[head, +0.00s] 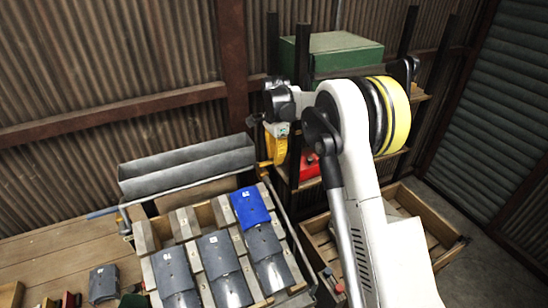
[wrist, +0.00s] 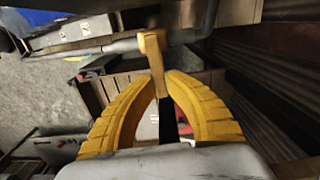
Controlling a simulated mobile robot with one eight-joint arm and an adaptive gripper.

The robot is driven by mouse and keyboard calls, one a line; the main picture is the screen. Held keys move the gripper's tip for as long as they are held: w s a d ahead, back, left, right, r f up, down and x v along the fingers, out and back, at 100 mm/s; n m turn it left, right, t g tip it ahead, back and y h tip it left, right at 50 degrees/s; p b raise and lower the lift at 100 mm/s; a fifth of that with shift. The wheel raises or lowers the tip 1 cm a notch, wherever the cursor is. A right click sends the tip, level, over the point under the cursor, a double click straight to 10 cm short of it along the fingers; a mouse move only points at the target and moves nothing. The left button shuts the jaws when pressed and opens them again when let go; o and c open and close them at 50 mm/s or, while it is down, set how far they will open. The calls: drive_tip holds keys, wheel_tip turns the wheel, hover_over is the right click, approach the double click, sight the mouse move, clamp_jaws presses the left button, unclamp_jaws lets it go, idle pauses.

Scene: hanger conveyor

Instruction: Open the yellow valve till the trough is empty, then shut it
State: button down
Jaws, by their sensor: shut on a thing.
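The long grey metal trough (head: 187,178) lies behind the rack of pouches in the head view. I cannot tell whether it holds liquid. The yellow valve (head: 263,164) shows as a small yellow piece near the trough's right end. In the wrist view, the yellow valve's handle (wrist: 153,58) stands between the tips of my gripper (wrist: 153,82), in front of a grey pipe (wrist: 118,50). My gripper's yellow fingers also show in the head view (head: 275,150), beside the trough's right end. The fingers are shut on the handle. Its exact turn is hard to read.
A blue handle (head: 102,213) is at the trough's left end. Several grey pouches (head: 219,252) and a blue pouch (head: 250,206) lie on the slatted rack in front. A shelf with a green box (head: 335,52) and a red object (head: 309,165) stands close right of my gripper.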

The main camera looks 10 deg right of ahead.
drive_tip(key=shift+s+m, duration=0.15)
drive_tip(key=shift+m, duration=0.25)
drive_tip(key=c, duration=1.4)
unclamp_jaws()
drive_tip(key=shift+d, duration=0.1)
wheel_tip(320, 180, up, 12)
